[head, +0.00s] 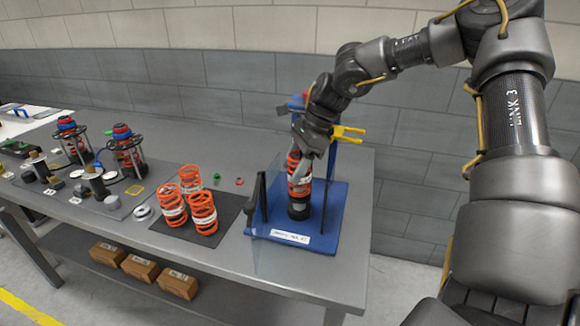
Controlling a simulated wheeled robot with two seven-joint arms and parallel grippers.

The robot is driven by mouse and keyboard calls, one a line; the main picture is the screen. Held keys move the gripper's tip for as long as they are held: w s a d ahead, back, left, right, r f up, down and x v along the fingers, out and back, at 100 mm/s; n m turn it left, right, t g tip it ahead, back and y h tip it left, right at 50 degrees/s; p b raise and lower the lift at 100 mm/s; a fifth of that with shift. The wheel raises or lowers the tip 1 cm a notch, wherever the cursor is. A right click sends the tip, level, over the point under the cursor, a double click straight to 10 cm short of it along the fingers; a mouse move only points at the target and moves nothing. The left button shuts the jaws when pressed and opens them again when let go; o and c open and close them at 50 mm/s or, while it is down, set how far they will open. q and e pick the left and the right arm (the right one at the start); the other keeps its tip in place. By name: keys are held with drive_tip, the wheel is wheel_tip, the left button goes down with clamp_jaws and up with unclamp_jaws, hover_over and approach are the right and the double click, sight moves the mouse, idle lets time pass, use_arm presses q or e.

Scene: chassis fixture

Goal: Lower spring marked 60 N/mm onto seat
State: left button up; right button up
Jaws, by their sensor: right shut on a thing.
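An orange coil spring (299,187) with a pale band stands upright in the blue fixture (328,215) at the right end of the bench. The band's marking is too small to read. My right gripper (307,152) is shut on the upper part of this spring, reaching down from above. A dark round seat (299,210) is directly under the spring. I cannot tell whether the spring's lower end touches it. My left gripper is out of view.
Several orange springs (203,212) stand on a dark mat left of the fixture. A clear panel and a dark upright (257,200) stand at the fixture's left side. Yellow clamp arms (348,133) are close to my right gripper. Assembled units (127,150) stand farther left.

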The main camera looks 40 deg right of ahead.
drive_tip(key=shift+d+f, duration=0.2)
drive_tip(key=shift+d, duration=0.2)
drive_tip(key=o, duration=1.5)
